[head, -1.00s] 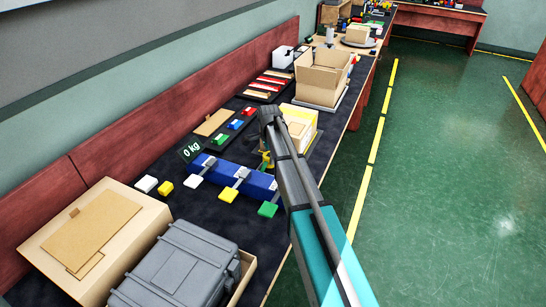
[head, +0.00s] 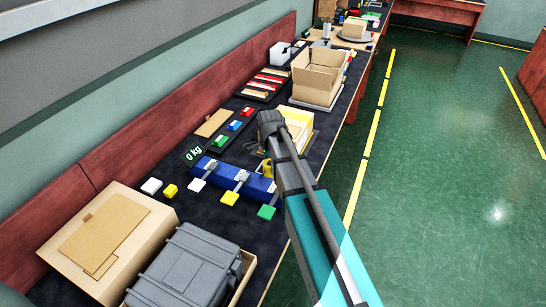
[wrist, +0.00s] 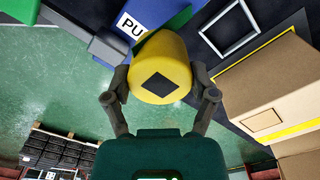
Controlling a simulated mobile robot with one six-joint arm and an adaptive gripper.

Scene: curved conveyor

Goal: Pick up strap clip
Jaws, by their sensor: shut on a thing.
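A rounded yellow piece with a dark square patch (wrist: 160,62) sits between the two fingers of my gripper (wrist: 160,84) in the wrist view. I take it for the strap clip, though its full shape does not show. The fingers press on it from both sides. In the head view a small yellow part (head: 267,168) shows beside my arm, behind the blue rail (head: 225,173). My wrist hides most of the gripper there.
The blue rail carries white, yellow (head: 229,198) and green (head: 266,212) tabs. A grey case (head: 190,268) and closed carton (head: 105,240) stand nearer; an open carton (head: 318,75) stands farther back. The green floor to the right is clear.

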